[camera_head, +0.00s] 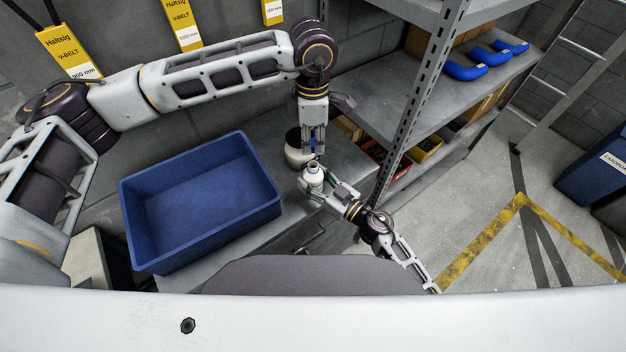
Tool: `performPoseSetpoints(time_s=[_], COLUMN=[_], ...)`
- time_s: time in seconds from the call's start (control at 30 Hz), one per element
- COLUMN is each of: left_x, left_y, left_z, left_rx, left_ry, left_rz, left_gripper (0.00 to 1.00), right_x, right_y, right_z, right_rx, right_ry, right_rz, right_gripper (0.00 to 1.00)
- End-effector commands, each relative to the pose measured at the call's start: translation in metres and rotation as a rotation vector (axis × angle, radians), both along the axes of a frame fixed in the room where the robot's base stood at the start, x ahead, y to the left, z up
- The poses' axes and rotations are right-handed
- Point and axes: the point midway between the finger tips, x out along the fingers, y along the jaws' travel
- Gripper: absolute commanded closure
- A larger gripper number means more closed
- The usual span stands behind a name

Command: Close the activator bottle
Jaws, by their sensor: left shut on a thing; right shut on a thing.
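The activator bottle (313,178) is small and white and stands about upright near the middle of the camera_head view. My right gripper (316,188) comes from the lower right and is shut around the bottle's body. My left gripper (311,151) points down from above, directly over the bottle's neck. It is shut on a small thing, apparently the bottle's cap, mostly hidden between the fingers. I cannot tell whether the cap touches the neck.
A white pot with a dark inside (297,152) stands just behind the grippers. A large empty blue crate (200,240) is on the bench at left. A metal shelf post (408,110) rises close at right, with bins on the shelves. Open floor lies farther right.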

Motion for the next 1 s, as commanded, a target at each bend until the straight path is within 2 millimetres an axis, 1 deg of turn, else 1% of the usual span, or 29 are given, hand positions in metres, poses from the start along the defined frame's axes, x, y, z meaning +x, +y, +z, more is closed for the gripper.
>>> performPoseSetpoints(time_s=[0.03,0.2,0.37,0.8,0.9,1.0], left_x=[0.000,0.000,0.000,0.000,0.000,0.000], left_y=[0.000,0.000,0.000,0.000,-0.001,0.000], left_z=[0.000,0.000,-0.004,-0.042,-0.049,-0.050], left_rx=[0.000,0.000,0.001,0.005,0.005,0.005], left_ry=[0.000,0.000,0.001,0.001,0.000,-0.001], left_rz=[0.000,0.000,0.000,0.000,0.000,0.000], left_gripper=[0.80,0.80,0.80,0.80,0.80,0.80], right_x=[0.000,0.000,0.000,0.000,0.000,0.000], right_y=[0.000,0.000,0.000,0.000,0.000,0.000], right_z=[0.000,0.000,0.000,0.000,0.000,0.000], right_rx=[0.000,0.000,0.000,0.000,0.000,0.000], right_ry=[0.000,0.000,0.000,0.000,0.000,0.000], right_rz=[0.000,0.000,0.000,-0.001,-0.001,-0.001], right_gripper=[0.71,0.92,0.92,0.92,0.92,0.92])
